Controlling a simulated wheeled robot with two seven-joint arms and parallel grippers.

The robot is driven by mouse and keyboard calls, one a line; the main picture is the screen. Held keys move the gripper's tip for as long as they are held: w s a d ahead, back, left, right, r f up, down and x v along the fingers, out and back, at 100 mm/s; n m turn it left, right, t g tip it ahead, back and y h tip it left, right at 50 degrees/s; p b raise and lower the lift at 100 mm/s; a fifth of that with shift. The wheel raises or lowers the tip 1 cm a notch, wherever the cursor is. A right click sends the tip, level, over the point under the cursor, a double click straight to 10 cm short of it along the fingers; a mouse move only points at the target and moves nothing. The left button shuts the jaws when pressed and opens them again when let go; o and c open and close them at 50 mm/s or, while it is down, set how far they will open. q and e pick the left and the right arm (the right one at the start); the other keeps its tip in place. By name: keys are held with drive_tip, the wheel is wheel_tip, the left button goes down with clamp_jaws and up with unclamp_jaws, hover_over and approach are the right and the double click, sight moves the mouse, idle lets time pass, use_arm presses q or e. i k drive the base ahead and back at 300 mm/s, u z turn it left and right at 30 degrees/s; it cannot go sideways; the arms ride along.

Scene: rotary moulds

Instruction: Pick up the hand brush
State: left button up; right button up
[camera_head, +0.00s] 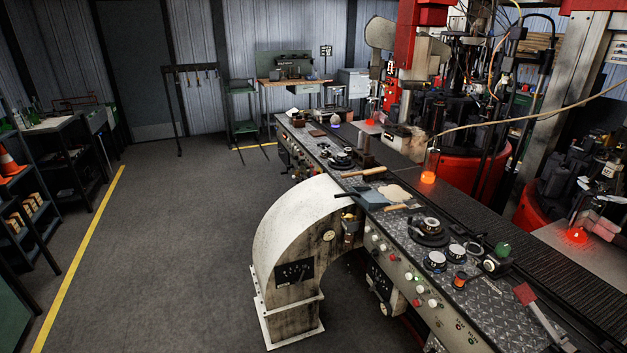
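No item can be told for certain as the hand brush at this size. On the long metal workbench (408,232), a slim wooden-handled tool (362,172) lies beside a blue-grey pan-like piece with a dark handle (371,197). A short wooden piece (396,207) lies just in front of that piece, and either wooden item may be the brush. A tool with a red head and pale handle (526,294) lies at the near right end of the bench. Neither of my grippers is in view.
A curved pale machine housing (292,235) stands against the bench's left side. Glowing orange glass (428,177) and red rotary machines (474,165) are behind the bench. Shelves with a traffic cone (9,163) line the left. The grey floor (180,240) between is clear.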

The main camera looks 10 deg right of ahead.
sight(374, 174)
drive_tip(key=z, duration=0.6)
drive_tip(key=i, duration=1.6)
drive_tip(key=u, duration=0.95)
